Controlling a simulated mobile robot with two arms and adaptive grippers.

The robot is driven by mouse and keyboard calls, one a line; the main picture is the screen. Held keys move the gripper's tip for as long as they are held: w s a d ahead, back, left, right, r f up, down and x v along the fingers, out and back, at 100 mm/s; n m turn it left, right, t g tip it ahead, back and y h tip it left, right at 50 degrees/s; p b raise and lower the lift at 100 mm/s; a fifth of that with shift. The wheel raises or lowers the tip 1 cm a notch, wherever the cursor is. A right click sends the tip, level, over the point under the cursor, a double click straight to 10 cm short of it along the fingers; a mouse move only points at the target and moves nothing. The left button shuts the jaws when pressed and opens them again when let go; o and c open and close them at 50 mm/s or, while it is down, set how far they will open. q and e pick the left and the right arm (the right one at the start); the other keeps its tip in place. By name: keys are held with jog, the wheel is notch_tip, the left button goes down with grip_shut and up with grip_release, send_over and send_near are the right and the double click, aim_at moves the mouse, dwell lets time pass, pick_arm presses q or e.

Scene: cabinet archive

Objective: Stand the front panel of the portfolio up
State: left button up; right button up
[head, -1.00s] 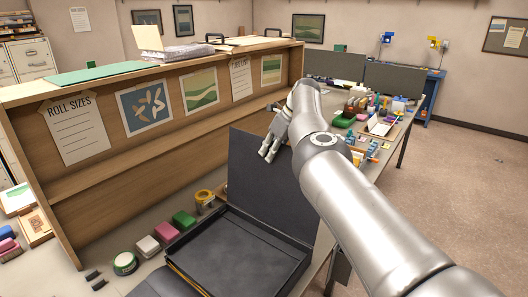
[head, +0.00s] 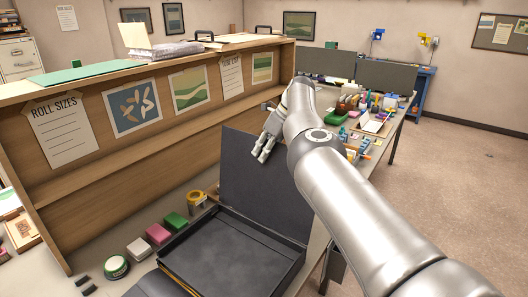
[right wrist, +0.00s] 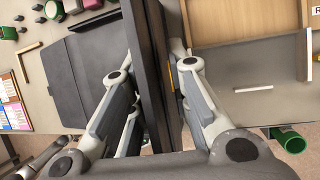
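The portfolio (head: 232,262) lies open on the worktop, low in the head view, as a shallow black tray. A dark front panel (head: 235,170) stands up steeply at its far side, leaning a little. My right gripper (head: 265,150) is at the panel's top edge, coming from the right. In the right wrist view the dark panel (right wrist: 150,60) runs between the two fingers (right wrist: 152,50). One finger lies on each side, with the tips against it. My arm hides the panel's right part. My left gripper is not in view.
A wooden partition with posters (head: 135,105) stands behind and left of the portfolio. A green tin (head: 115,267), coloured blocks (head: 158,234) and a yellow tape roll (head: 197,198) sit beside it. A cluttered desk (head: 375,125) lies beyond; the floor at right is clear.

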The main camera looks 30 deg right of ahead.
jog(key=v, duration=1.2)
jog(key=shift+d+f, duration=0.1)
